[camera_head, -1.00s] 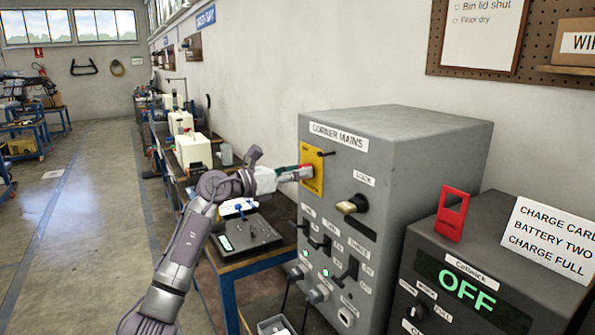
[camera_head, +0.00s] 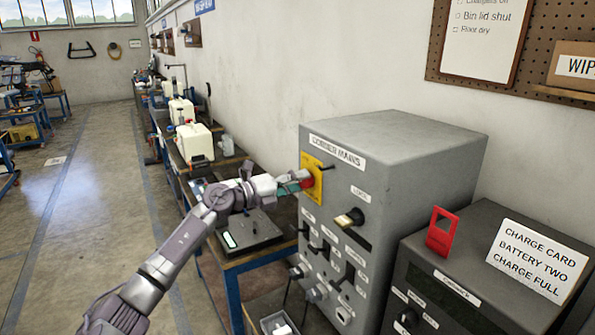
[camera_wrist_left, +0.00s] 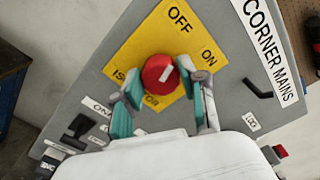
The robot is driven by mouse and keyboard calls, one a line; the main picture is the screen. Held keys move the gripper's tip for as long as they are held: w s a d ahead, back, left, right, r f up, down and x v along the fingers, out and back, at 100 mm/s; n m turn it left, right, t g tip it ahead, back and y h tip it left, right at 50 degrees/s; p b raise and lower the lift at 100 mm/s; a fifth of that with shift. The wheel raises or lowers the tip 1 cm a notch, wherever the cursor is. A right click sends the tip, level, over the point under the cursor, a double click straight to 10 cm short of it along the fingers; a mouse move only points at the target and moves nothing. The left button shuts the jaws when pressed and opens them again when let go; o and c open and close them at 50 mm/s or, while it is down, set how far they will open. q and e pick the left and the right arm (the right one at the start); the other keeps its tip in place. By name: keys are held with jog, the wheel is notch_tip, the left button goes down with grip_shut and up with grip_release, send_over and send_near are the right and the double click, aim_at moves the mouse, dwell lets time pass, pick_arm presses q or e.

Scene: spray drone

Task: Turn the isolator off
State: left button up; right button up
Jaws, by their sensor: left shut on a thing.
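The isolator is a round red knob (camera_wrist_left: 160,76) with a white mark, on a yellow plate (camera_wrist_left: 205,35) lettered OFF and ON. The yellow plate also shows in the head view (camera_head: 312,176), on the front of the grey CORNER MAINS cabinet (camera_head: 430,150). My left gripper (camera_head: 302,180) reaches the plate from the left. In the left wrist view my left gripper (camera_wrist_left: 155,88) has its teal-padded fingers on either side of the knob, shut on it. The white mark on the knob slants up to the right. My right gripper is not in view.
Below the plate are a LOCK with a brass-coloured piece (camera_head: 349,218) and several black switches. A dark charger box (camera_head: 470,262) with a red tag (camera_head: 442,232) and a card (camera_head: 535,262) stands at right. A workbench with a dark scale (camera_head: 245,232) lies behind my left arm.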

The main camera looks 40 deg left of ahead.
pick_arm(q)
jog(key=shift+n+p, duration=2.7)
jog(key=shift+n, duration=0.1)
jog(key=shift+f, duration=0.1)
jog(key=o, duration=1.1)
jog(key=shift+o, duration=0.2)
jog(key=v, duration=1.2)
jog(key=shift+a+f, duration=0.1)
